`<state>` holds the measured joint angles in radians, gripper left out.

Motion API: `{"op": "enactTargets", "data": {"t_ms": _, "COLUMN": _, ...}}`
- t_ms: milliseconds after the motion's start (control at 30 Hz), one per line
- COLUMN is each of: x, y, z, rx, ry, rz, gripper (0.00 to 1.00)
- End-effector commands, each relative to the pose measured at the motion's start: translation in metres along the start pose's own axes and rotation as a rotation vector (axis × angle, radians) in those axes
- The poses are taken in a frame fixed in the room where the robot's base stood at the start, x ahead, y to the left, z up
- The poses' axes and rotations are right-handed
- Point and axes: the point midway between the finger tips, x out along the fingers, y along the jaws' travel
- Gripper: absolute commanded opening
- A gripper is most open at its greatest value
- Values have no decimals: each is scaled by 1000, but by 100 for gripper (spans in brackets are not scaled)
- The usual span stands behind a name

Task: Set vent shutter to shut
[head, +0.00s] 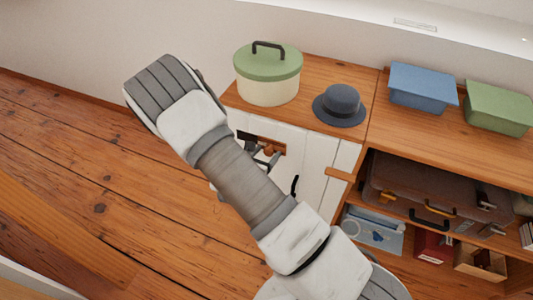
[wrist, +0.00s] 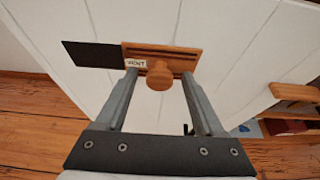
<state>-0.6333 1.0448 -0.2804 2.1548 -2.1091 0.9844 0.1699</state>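The vent shutter (wrist: 185,58) is a wooden sliding panel with dark slots and a round wooden knob (wrist: 160,80), on a white panelled cabinet front. A black vent opening (wrist: 92,54) lies uncovered to its left in the wrist view. A small label reading VENT sits at the shutter's left part. My gripper (wrist: 160,74) is open, with one finger on each side of the knob and a visible gap on both sides. In the head view the shutter (head: 270,146) shows partly, and my arm hides much of the gripper and cabinet front.
A green-lidded pot (head: 268,88) and a dark hat (head: 340,105) stand on the cabinet top. Blue (head: 422,88) and green (head: 498,106) boxes sit to the right, above a shelf with a brown suitcase (head: 400,180). A wooden handle (wrist: 295,91) juts out right of the shutter. Floor at left is clear.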

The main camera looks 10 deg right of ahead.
Motion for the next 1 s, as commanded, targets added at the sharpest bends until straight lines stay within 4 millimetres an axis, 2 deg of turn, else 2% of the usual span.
{"op": "enactTargets", "data": {"t_ms": 33, "x": 0, "y": 0, "z": 0, "rx": 0, "ry": 0, "rz": 0, "gripper": 61}}
{"op": "enactTargets", "data": {"t_ms": 67, "x": 0, "y": 0, "z": 0, "rx": 0, "ry": 0, "rz": 0, "gripper": 56}}
{"op": "enactTargets", "data": {"t_ms": 367, "x": 0, "y": 0, "z": 0, "rx": 0, "ry": 0, "rz": 0, "gripper": 2}}
{"op": "enactTargets", "data": {"t_ms": 1000, "x": 0, "y": 0, "z": 0, "rx": 0, "ry": 0, "rz": 0, "gripper": 0}}
